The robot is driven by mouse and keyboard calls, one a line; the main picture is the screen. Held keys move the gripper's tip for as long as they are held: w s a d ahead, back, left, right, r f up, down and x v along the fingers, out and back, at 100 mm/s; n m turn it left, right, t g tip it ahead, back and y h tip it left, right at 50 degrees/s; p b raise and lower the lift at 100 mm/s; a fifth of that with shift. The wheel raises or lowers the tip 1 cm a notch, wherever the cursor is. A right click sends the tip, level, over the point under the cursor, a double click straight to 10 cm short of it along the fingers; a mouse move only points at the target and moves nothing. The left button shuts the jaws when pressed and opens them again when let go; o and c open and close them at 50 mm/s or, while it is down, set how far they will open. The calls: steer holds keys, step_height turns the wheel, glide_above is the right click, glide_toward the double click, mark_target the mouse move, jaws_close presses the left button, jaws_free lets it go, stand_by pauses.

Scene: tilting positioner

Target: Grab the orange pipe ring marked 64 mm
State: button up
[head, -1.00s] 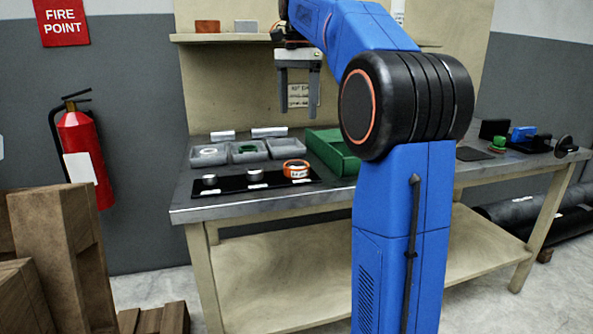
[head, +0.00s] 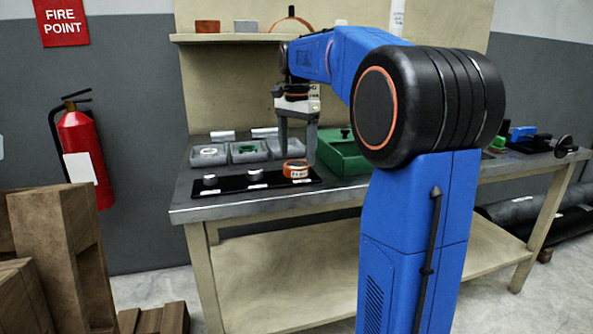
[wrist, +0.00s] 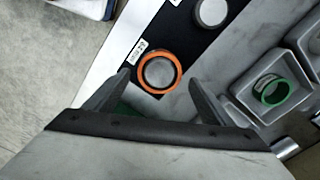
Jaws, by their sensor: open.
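My gripper (head: 297,160) is open, pointing down right over the ring in the head view. I cannot tell the exact height of the fingertips above the ring.
Two grey round pieces (head: 210,180) (head: 255,176) stand on the mat to the left. Grey bins (head: 208,162) stand behind, one holding a green ring (wrist: 272,91). A shelf (head: 230,38) hangs above.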

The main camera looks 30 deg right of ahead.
mark_target(296, 164)
steer(key=shift+a+f, duration=0.15)
steer(key=shift+f, duration=1.75)
steer(key=c, duration=1.4)
steer(key=shift+r, duration=0.1)
